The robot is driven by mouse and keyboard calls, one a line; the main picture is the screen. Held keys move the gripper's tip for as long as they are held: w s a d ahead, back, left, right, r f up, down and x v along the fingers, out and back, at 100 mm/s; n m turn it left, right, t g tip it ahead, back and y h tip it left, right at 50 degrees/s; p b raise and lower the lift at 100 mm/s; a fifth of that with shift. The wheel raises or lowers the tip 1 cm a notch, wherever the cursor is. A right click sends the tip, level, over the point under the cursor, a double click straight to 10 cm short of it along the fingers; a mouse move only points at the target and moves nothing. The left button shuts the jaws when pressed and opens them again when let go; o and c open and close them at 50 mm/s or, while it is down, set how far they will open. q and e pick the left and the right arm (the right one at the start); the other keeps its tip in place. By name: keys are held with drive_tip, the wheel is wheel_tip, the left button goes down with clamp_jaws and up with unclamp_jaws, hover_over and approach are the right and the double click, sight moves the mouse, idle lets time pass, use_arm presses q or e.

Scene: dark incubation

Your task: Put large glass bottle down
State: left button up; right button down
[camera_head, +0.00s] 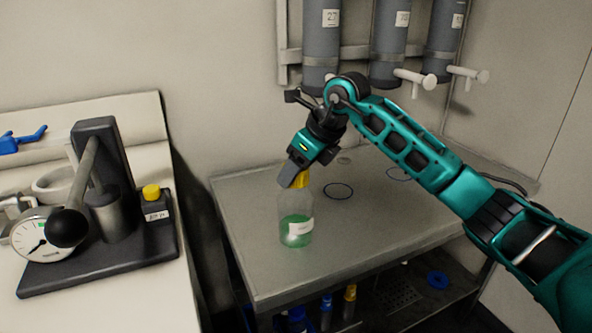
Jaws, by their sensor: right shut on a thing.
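The large glass bottle (296,222) is clear, with green liquid low inside, a white label and a yellow cap (301,179). It is upright over the left part of the grey table (350,253); I cannot tell whether its base touches the top. My right gripper (297,176) comes down from above and is shut on the bottle at its cap. The gripper hides part of the cap. My left gripper is out of view.
Grey cylinders (321,40) with white taps hang on the wall above. A lever press with a gauge (42,235) stands on the left bench. Bottles with blue and yellow caps (350,292) stand on the lower shelf.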

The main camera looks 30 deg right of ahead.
drive_tip(key=shift+r, duration=0.1)
drive_tip(key=shift+c, duration=1.7)
unclamp_jaws()
drive_tip(key=shift+r, duration=0.1)
drive_tip(key=p+v, duration=0.1)
drive_tip(key=v, duration=1.1)
drive_tip(key=shift+p, duration=0.3)
